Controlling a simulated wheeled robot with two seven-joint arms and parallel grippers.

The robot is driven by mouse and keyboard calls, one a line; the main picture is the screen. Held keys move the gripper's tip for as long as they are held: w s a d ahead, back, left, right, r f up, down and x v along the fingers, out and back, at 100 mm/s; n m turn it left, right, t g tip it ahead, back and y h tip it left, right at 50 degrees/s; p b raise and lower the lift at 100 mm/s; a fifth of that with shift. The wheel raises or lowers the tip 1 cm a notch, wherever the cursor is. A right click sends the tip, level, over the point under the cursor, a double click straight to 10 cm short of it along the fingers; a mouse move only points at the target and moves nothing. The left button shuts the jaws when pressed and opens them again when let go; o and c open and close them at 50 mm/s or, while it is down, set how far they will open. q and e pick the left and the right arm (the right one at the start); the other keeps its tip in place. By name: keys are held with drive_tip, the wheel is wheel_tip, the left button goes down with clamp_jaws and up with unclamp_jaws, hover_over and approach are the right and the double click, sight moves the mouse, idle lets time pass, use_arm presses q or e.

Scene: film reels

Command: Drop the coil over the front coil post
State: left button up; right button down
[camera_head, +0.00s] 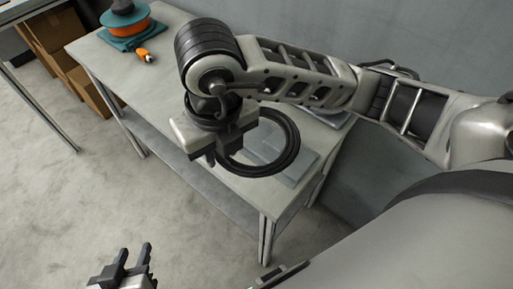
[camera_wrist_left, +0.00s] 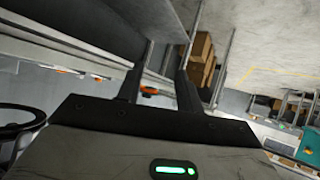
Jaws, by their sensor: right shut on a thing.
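The coil is a black ring (camera_head: 294,150), seen in the head view over the near end of the workbench. My right gripper (camera_head: 215,158) points down and is shut on the ring's left side. The ring looks raised above the bench, roughly level. No coil post can be made out; the arm, gripper and ring cover part of the bench. My left gripper (camera_head: 136,250) is low at the picture's bottom left, over the floor, with its fingers apart and empty. Its open fingers also show in the left wrist view (camera_wrist_left: 162,78), where part of a dark ring (camera_wrist_left: 14,130) appears at left.
The grey workbench (camera_head: 137,62) runs from back left to front. At its far end are an orange reel (camera_head: 124,27) on a teal base and a small orange-and-white item (camera_head: 146,55). Flat grey pieces (camera_head: 290,172) lie under the ring. Cardboard boxes (camera_head: 88,92) stand at left.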

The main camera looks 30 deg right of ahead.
drive_tip(key=d+f, duration=0.1)
drive_tip(key=d, duration=0.1)
drive_tip(key=w+d+f+b, duration=0.1)
drive_tip(key=f, duration=0.1)
drive_tip(key=w+d+f, duration=0.1)
drive_tip(key=d+f, duration=0.1)
drive_tip(key=shift+w+d+f+b, duration=0.15)
drive_tip(key=shift+d+f+b, duration=0.1)
drive_tip(key=shift+d+b, duration=0.15)
drive_tip(key=shift+w+d+f, duration=0.2)
drive_tip(key=shift+d+f, duration=0.15)
drive_tip(key=shift+f, duration=0.05)
drive_tip(key=f, duration=0.3)
drive_tip(key=shift+w+d+f, duration=0.1)
drive_tip(key=shift+d, duration=0.25)
drive_tip(key=shift+f, duration=0.4)
use_arm(q)
drive_tip(key=shift+d+f, duration=0.15)
drive_tip(key=shift+f, duration=0.05)
drive_tip(key=shift+f, duration=0.1)
use_arm(e)
drive_tip(key=shift+f, duration=0.1)
drive_tip(key=c, duration=1.1)
unclamp_jaws()
use_arm(q)
drive_tip(key=shift+w, duration=0.15)
drive_tip(key=shift+r, duration=0.2)
